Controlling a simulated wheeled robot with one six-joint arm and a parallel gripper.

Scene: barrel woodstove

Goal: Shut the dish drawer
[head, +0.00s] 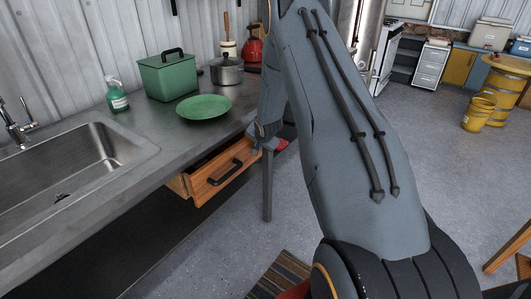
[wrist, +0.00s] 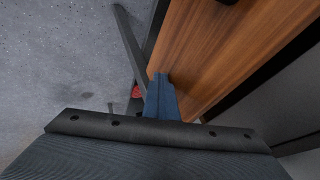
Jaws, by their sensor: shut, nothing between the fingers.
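The dish drawer (head: 222,176) is a wooden drawer under the grey counter, standing partly open. It has a dark bar handle (head: 224,173) on its front. In the wrist view the drawer's wood front (wrist: 225,50) fills the upper right, with a bit of the dark handle at the top edge. My gripper (head: 262,140) is at the right end of the drawer front, beside the handle and not around it. In the wrist view my gripper (wrist: 162,88) is shut and empty, its tips at the wood's edge. I cannot tell whether they touch it. The drawer's inside is mostly hidden.
The counter (head: 150,130) holds a green plate (head: 203,106), a green box (head: 167,76), a pot (head: 226,70) and a spray bottle (head: 116,94). A steel sink (head: 70,165) is at the left. A counter leg (head: 267,185) stands near my gripper.

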